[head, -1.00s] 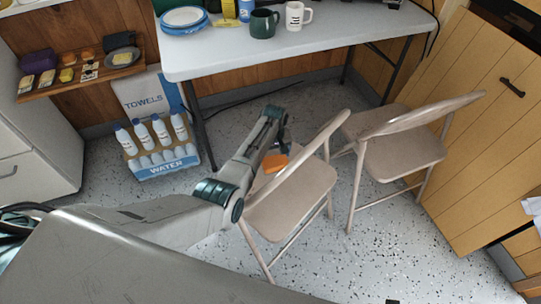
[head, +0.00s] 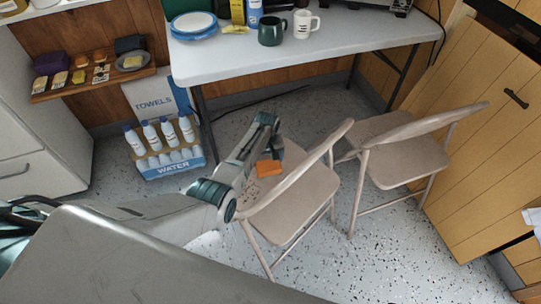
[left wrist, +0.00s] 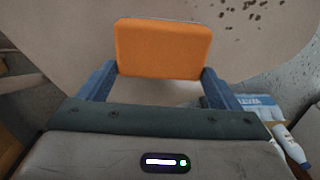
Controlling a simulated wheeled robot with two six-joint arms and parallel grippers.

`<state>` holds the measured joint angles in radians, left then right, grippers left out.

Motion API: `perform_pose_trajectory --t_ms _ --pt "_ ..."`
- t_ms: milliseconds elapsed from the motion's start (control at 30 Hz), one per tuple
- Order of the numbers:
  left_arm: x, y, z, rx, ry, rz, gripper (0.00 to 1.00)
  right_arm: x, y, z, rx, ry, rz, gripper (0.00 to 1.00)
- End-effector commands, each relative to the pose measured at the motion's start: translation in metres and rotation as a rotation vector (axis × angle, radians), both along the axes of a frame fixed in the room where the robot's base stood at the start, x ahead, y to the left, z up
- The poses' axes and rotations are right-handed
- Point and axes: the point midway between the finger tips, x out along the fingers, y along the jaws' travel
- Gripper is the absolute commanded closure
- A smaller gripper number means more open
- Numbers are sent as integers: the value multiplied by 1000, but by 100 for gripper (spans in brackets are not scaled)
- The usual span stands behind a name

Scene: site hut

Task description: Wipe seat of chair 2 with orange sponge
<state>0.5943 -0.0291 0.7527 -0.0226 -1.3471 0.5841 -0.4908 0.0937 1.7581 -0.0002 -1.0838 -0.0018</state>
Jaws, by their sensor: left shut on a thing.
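Two beige folding chairs stand in the head view: a nearer left chair (head: 300,207) and a right chair (head: 398,164). No label shows which is chair 2. My left gripper (head: 270,150) is shut on the orange sponge (head: 268,168), over the far left part of the left chair's seat. The sponge fills the space between the fingers in the left wrist view (left wrist: 163,48). Dark specks (left wrist: 245,12) lie on the seat beyond the sponge, to the right. I cannot tell whether the sponge touches the seat. My right gripper is out of view.
A white table (head: 290,52) with plates and mugs stands behind. A water bottle carton (head: 172,168) is on the floor at left. The left chair's backrest (head: 305,170) rises just right of my gripper. Speckled floor is clear in front.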

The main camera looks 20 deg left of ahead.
Motion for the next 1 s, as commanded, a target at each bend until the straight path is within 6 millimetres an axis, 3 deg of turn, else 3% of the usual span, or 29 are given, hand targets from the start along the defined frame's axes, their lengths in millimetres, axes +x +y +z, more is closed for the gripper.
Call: perform_pose_trajectory --t_ms 200,1000 --pt "-16 18 -1 5 10 1 51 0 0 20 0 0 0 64" --pt "-44 54 -3 6 13 0 51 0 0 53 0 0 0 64"
